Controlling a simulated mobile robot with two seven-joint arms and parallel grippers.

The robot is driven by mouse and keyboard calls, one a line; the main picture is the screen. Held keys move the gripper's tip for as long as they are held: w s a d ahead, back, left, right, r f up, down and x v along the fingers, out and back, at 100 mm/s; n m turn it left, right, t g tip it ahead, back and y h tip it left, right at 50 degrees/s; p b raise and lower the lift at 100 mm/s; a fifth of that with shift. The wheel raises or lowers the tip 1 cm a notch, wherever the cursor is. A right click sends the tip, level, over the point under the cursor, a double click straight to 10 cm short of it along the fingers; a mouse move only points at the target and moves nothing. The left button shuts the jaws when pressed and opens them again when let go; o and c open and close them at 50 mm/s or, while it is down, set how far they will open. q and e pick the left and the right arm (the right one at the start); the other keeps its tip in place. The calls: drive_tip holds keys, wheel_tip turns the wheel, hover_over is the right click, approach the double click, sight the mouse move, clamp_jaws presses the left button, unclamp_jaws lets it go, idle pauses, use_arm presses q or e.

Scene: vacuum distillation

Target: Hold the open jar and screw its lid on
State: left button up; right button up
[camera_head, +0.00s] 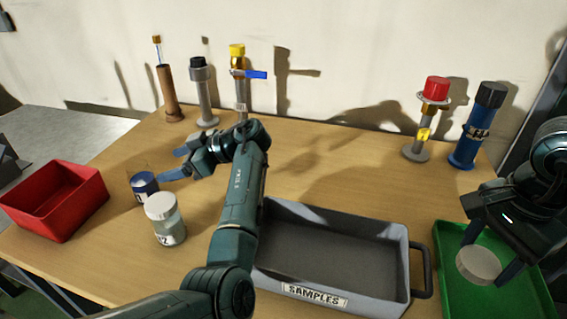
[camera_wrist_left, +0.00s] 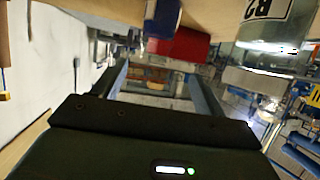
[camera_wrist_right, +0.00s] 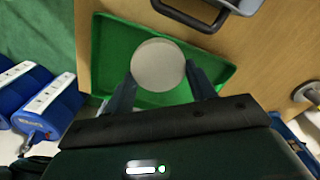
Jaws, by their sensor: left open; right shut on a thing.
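A small jar with dark blue contents or band and a pale label (camera_head: 144,184) stands on the table at the left; its upper part looks clear and uncapped, though this is hard to make out. My left gripper (camera_head: 176,164) is open and empty, just to the right of that jar, its fingers pointing toward it. The blue part also shows at the top of the left wrist view (camera_wrist_left: 163,18). My right gripper (camera_head: 488,256) is shut on a round pale lid (camera_head: 478,264), held over the green tray. The lid shows flat between the fingers in the right wrist view (camera_wrist_right: 158,65).
A capped clear jar labelled B2 (camera_head: 166,222) stands close in front of the blue jar. A red bin (camera_head: 58,212) is at left, a grey SAMPLES crate (camera_head: 408,268) at centre front, a green tray (camera_head: 455,232) at right. Several upright cylinders line the back.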

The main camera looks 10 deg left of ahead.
sight(147, 167)
use_arm(q)
drive_tip(key=shift+s+a, duration=0.1)
use_arm(e)
drive_tip(key=shift+s+r, duration=0.1)
drive_tip(key=shift+s, duration=0.05)
use_arm(q)
drive_tip(key=p+x, duration=0.1)
drive_tip(key=x, duration=0.5)
drive_tip(key=shift+r, duration=0.1)
use_arm(e)
drive_tip(key=shift+r, duration=0.7)
use_arm(q)
drive_tip(key=shift+a, duration=0.3)
drive_tip(key=shift+p, duration=0.3)
drive_tip(key=shift+a, duration=0.4)
use_arm(e)
drive_tip(key=shift+r, duration=0.2)
use_arm(q)
drive_tip(key=x, duration=0.2)
drive_tip(key=w+p+x, duration=0.1)
drive_tip(key=shift+s+a, duration=0.1)
drive_tip(key=shift+a, duration=0.3)
use_arm(e)
drive_tip(key=shift+r, duration=0.5)
use_arm(q)
drive_tip(key=shift+a+f, duration=0.3)
drive_tip(key=shift+a, duration=0.05)
drive_tip(key=shift+c, duration=0.4)
